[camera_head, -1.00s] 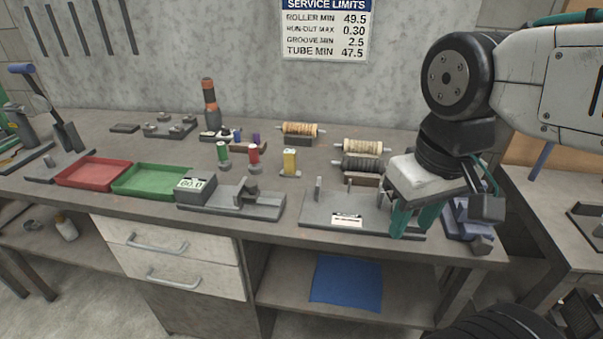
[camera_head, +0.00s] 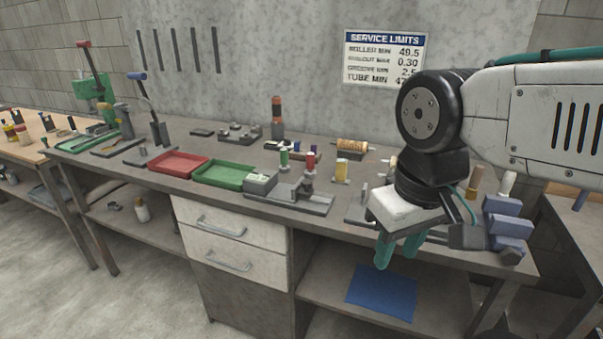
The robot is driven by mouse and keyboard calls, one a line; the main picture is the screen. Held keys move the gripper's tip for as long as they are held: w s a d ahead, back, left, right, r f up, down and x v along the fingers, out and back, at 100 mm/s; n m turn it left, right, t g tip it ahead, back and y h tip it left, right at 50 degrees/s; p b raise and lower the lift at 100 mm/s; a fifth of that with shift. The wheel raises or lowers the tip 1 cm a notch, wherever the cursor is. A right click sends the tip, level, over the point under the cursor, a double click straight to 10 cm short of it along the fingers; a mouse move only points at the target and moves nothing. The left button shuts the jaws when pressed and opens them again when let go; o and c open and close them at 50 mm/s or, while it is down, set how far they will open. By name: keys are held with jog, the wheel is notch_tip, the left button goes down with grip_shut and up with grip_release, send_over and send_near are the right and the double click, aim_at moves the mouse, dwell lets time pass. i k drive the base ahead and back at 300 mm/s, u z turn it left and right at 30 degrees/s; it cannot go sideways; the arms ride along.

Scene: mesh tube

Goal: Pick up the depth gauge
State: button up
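I cannot pick out the depth gauge with certainty; several small tools on the bench are too small to tell apart. A small dark item with a pale face (camera_head: 271,145) lies by the orange and black bottle. A grey box with a pale display (camera_head: 260,182) sits on the left end of a grey measuring fixture (camera_head: 300,202). My gripper (camera_head: 396,262) points down in front of the bench's front edge at the right. Its two teal fingers are apart, and nothing shows between them. My arm and gripper hide part of the bench's right side.
A red tray (camera_head: 179,163) and a green tray (camera_head: 223,175) lie left of the fixture. Red, green and yellow upright pieces stand behind it. A wound roller (camera_head: 352,146) lies farther back. Blue blocks (camera_head: 507,225) stand at the right end. A blue cloth (camera_head: 382,292) lies on the shelf below.

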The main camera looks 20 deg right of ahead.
aim_at(341, 165)
jog(key=u, duration=0.05)
jog(key=i, duration=0.95)
jog(key=z, duration=0.75)
